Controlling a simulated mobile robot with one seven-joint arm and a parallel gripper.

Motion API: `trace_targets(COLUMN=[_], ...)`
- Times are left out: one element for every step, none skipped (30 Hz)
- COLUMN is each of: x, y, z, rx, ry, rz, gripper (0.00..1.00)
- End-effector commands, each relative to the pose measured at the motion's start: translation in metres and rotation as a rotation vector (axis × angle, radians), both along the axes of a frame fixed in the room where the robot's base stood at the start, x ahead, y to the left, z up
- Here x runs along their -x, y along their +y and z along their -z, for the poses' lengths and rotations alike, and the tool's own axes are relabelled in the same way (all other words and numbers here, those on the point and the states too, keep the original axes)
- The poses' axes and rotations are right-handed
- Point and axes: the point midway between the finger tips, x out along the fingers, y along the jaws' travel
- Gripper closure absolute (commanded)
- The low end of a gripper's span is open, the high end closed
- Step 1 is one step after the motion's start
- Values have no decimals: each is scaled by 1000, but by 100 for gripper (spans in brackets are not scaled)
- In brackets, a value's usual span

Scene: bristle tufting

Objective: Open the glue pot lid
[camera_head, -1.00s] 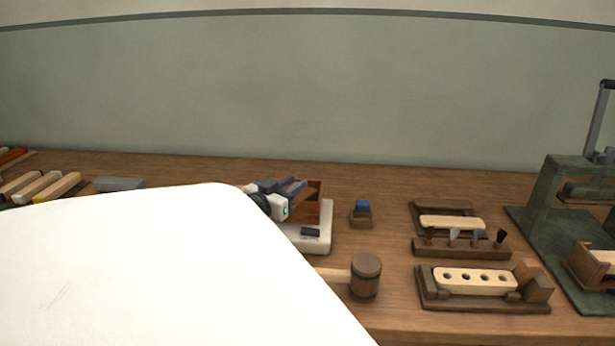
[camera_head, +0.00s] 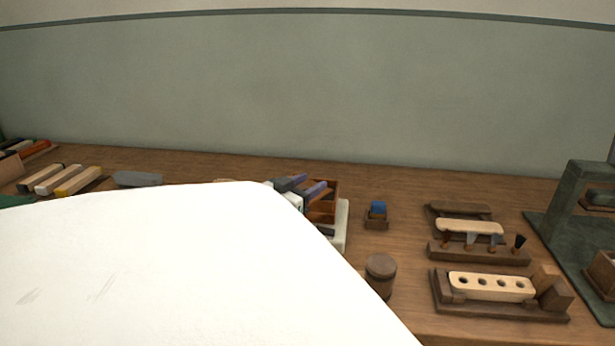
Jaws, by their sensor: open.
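My gripper (camera_head: 311,184) shows just past the edge of my large white arm link. Its two dark, purplish fingers are apart and empty, and they overlap a brown wooden box (camera_head: 327,210) in the picture. I cannot tell the height of the fingers above the box. I cannot make out a glue pot or its lid for certain; my white arm hides much of the bench at left and centre. A small tan edge (camera_head: 226,181) peeks over the arm, too little to identify.
The box stands on a pale scale (camera_head: 342,225). A dark wooden cylinder (camera_head: 381,275), a small blue-topped block (camera_head: 377,211), a tool rack (camera_head: 478,252) and a drilled pale block in a fixture (camera_head: 490,286) lie to the right. A green press (camera_head: 585,215) stands far right. Wood blocks (camera_head: 60,181) lie left.

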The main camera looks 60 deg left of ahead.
Motion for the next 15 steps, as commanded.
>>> trace_targets(x=[2, 4, 7, 10, 15, 21, 26, 31, 37, 42, 46, 51, 55, 59, 62], y=[0, -1, -2, -4, -5, -8, -10, -12, -15, -17, -19, -22, -23, -25, -26], z=[0, 0, 1, 1, 1, 2, 2, 1, 2, 2, 2, 2, 1, 1, 1], rx=[0, 0, -1, -1, -1, -1, -2, -2, -1, -2, -1, 0, 0, 0, 0], ry=[0, -1, -1, -1, -1, -1, 0, 0, -1, 0, -1, 0, -1, -1, 0], rz=[-1, -1, -1, -2, -3, -3, -4, -5, -4, -3, -3, -2, -2, -2, -2], gripper=[54, 54, 54, 54, 54, 54, 54, 54, 54, 54, 54, 54, 54, 54, 54])
